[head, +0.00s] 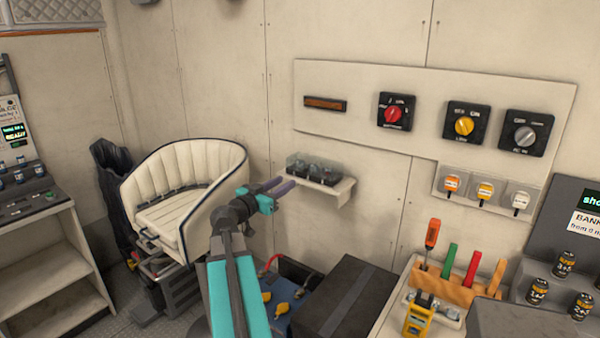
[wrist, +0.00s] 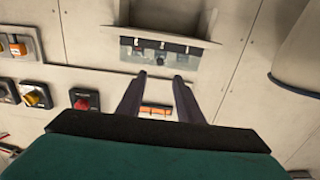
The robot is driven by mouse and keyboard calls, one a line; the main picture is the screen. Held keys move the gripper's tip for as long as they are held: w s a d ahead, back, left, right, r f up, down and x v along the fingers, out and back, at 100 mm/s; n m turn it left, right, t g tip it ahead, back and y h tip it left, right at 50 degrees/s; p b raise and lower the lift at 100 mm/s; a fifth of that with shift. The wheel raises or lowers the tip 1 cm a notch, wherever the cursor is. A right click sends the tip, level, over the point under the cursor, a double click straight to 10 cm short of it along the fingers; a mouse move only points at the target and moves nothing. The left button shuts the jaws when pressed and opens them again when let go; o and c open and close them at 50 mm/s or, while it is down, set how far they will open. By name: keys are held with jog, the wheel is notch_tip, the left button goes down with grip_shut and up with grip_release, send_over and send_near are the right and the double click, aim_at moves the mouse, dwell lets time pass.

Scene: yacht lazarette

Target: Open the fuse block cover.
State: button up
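The fuse block (head: 318,176) sits on a small white wall shelf below the switch panel, with several dark round parts in it. Its clear cover (head: 297,160) seems to be down over them; its exact angle is hard to tell. In the wrist view, which is turned upside down, the clear cover (wrist: 184,60) shows just beyond my fingertips. My gripper (head: 290,184) is at the left front of the block, fingers pointing towards it. In the wrist view my gripper (wrist: 159,75) has its fingers apart with nothing between them. I cannot tell whether a fingertip touches the cover.
A white panel (head: 350,80) with red, yellow and grey rotary switches is above the shelf. A cream seat (head: 185,190) stands to the left. A dark box (head: 345,300) and a tool rack (head: 458,285) are below right.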

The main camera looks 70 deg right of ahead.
aim_at(304, 170)
jog(key=p+x, duration=0.3)
jog(key=x, duration=0.5)
jog(key=shift+d+r, duration=0.1)
jog(key=shift+d, duration=0.3)
jog(key=shift+x, duration=0.85)
grip_shut()
